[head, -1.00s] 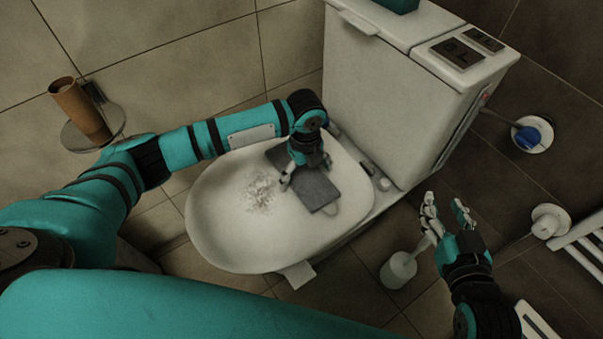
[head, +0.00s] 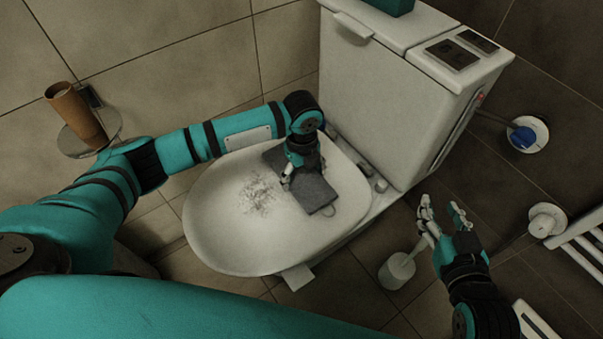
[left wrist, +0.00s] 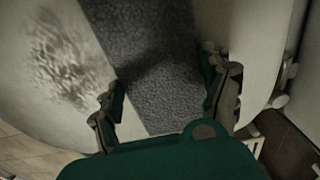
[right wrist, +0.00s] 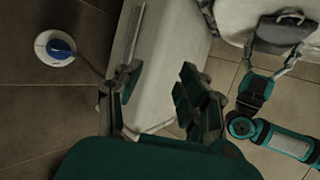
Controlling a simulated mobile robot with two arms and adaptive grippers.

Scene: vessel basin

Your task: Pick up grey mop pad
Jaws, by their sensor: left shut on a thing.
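The grey mop pad (head: 316,194) is a dark, flat, textured rectangle on the white closed toilet lid (head: 215,217). My left gripper (head: 299,177) is over the pad from above, its fingers closed in on it. In the left wrist view the pad (left wrist: 150,45) runs between the two fingers (left wrist: 163,72), and the gripper is shut on it. Part of the pad is hidden by the hand in the head view. My right gripper (head: 440,205) is open and empty, to the right of the toilet, away from the pad.
The cistern (head: 375,105) rises behind. A toilet brush holder (head: 397,271) stands on the floor near my right gripper. A white radiator (head: 590,235) is at the right edge.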

